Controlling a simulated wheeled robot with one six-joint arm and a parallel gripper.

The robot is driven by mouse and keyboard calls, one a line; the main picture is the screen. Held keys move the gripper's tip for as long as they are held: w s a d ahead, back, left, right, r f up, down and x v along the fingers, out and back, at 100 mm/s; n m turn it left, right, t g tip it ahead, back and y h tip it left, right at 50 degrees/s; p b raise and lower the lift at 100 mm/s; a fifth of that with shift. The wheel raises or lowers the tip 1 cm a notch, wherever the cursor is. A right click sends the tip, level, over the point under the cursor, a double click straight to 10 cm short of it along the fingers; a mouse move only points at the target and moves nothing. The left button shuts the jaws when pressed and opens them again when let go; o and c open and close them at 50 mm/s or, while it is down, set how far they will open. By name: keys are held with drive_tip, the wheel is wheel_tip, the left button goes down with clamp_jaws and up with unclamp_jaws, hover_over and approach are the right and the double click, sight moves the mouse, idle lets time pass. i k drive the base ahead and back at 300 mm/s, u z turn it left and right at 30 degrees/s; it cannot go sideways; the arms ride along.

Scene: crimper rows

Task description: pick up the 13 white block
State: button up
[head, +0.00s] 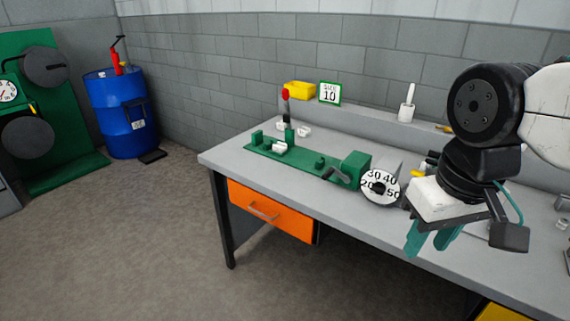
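Small white blocks sit by the green bench tool (300,163). One white block (279,147) sits on the left part of its base. My gripper (430,240) hangs at the bench's front edge on the right, well apart from the blocks. Its teal fingers are spread with nothing between them.
A white dial (380,188) stands at the tool's right end, between the blocks and my gripper. A red-tipped lever (286,95) rises among the blocks. A "SIZE 10" sign (330,94) and yellow box (299,90) are behind. A blue barrel (121,115) stands left; the floor is open in front.

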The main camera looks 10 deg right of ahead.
sight(280, 148)
drive_tip(key=z, duration=0.1)
drive_tip(key=k, duration=0.45)
drive_tip(key=u, duration=1.25)
drive_tip(key=i, duration=1.85)
drive_tip(key=z, duration=0.75)
drive_tip(key=i, duration=0.65)
drive_tip(key=z, duration=1.05)
drive_tip(key=i, duration=0.2)
drive_tip(key=z, duration=0.15)
